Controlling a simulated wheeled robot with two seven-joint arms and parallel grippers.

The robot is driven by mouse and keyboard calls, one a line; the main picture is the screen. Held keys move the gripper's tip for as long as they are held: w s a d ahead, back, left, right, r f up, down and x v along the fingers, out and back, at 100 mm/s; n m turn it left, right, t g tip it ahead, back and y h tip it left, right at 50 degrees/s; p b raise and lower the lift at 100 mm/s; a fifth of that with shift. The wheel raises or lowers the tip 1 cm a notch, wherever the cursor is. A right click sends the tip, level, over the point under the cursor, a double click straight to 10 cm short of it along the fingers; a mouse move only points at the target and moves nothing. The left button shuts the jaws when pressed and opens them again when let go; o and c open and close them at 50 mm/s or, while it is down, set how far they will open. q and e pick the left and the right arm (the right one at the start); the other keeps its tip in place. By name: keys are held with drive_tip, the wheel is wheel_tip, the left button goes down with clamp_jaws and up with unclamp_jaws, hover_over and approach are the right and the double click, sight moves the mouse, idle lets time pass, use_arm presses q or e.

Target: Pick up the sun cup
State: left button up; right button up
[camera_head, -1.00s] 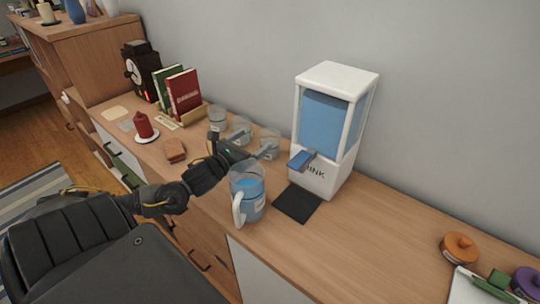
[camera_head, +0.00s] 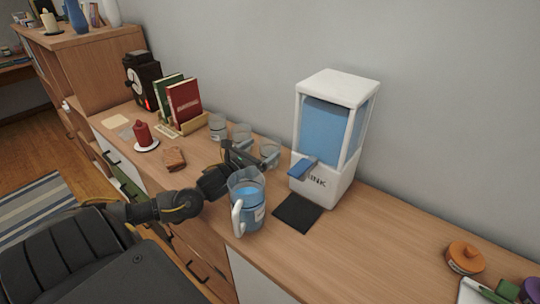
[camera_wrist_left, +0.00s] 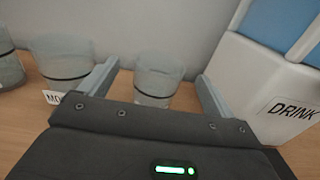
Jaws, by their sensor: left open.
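Three clear glass cups stand in a row along the wall: a far-left cup (camera_head: 217,127), a middle cup (camera_head: 241,133) and a right cup (camera_head: 269,151). In the left wrist view the middle cup (camera_wrist_left: 62,62) has a dark band and a label starting "MO". The right cup (camera_wrist_left: 158,82) has a dark band and no readable label. I cannot read a sun label on any cup. My left gripper (camera_head: 249,155) is open and empty, low over the counter. In the wrist view its fingers flank the right cup, which stands upright just ahead. My right gripper is not in view.
A blue-filled pitcher (camera_head: 248,203) stands just in front of my left gripper. A white drink dispenser (camera_head: 324,184) with a dark mat (camera_head: 298,212) is to the right. A red candle (camera_head: 142,132), a brown coaster stack (camera_head: 174,157) and books (camera_head: 184,104) are left. The counter's right-centre is clear.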

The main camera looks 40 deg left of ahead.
use_arm(q)
drive_tip(key=w, duration=0.2)
drive_tip(key=shift+w, duration=0.3)
drive_tip(key=shift+w+f, duration=0.1)
drive_tip(key=shift+w, duration=0.25)
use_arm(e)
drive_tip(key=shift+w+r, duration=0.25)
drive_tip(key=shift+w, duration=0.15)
use_arm(q)
drive_tip(key=shift+c, duration=1.1)
drive_tip(key=c, duration=0.8)
drive_tip(key=shift+c, duration=0.2)
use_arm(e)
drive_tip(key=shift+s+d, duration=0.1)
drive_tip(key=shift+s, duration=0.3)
